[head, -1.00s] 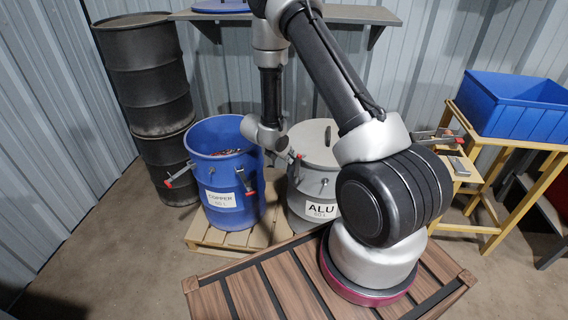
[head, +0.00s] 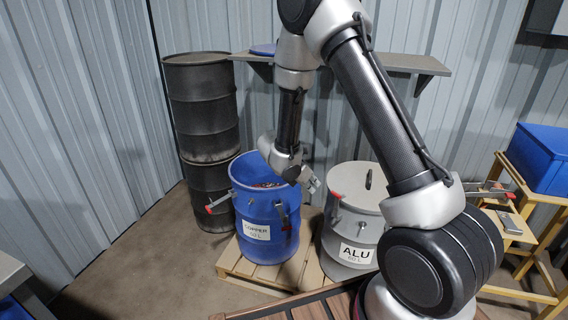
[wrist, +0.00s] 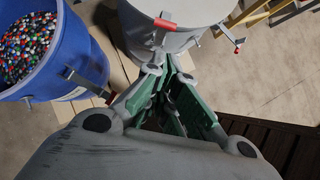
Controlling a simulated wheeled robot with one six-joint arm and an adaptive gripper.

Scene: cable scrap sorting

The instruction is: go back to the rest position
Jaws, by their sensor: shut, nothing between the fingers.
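My gripper (wrist: 172,100) shows in the wrist view with its green-padded fingers together and nothing between them. In the head view my gripper (head: 312,183) hangs at the end of my bent arm, above the gap between the blue COPPER drum (head: 258,232) and the grey ALU drum (head: 352,252). The blue drum is open, and in the wrist view its rim (wrist: 62,40) surrounds many small coloured pieces. The grey drum has its lid on; it also shows in the wrist view (wrist: 150,30). My gripper appears clear of both drums.
Both drums stand on a wooden pallet (head: 232,262). A shelf (head: 415,65) runs behind my arm. A blue bin (head: 540,158) sits on a yellow stand at the right. The floor at the left is bare.

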